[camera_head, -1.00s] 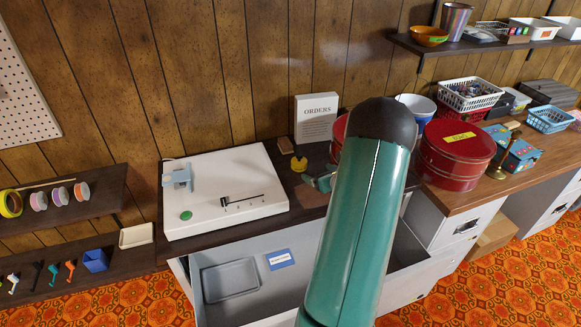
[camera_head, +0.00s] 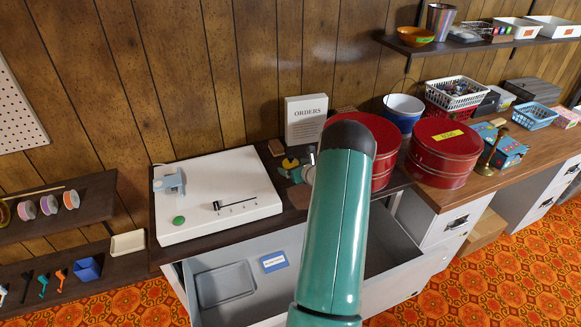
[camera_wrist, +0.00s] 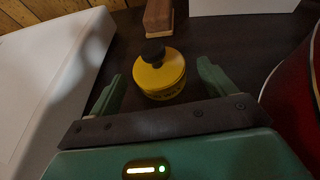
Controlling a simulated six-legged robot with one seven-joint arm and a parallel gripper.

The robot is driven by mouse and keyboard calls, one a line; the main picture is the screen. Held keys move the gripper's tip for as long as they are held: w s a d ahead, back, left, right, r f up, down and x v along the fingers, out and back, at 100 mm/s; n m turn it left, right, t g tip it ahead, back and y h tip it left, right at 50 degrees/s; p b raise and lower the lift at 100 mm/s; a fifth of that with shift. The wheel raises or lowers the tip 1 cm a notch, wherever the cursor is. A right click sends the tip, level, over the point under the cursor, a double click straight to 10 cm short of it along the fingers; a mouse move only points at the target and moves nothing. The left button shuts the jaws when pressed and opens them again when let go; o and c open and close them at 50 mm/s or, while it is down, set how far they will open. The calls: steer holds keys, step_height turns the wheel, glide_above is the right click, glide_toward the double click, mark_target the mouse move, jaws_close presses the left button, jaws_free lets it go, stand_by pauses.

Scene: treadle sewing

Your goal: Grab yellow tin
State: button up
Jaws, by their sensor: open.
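The yellow tin (camera_wrist: 160,76) is a small round can with a black knob on top. In the wrist view it stands upright on the dark tabletop, between and just ahead of the fingertips of my open gripper (camera_wrist: 160,84). No contact between fingers and tin can be made out. In the head view the tin (camera_head: 290,163) shows partly, beside my gripper (camera_head: 297,172), right of the white sewing plate. My green arm hides part of the area in front.
The white machine base (camera_head: 215,198) is left of the tin. A red round tin (camera_head: 385,150) stands close on the right. A brown block (camera_wrist: 158,17) and the white ORDERS sign (camera_head: 305,120) are behind. An open grey drawer (camera_head: 335,240) lies below.

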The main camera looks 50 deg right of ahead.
steer(key=shift+x, duration=0.75)
steer(key=c, duration=1.1)
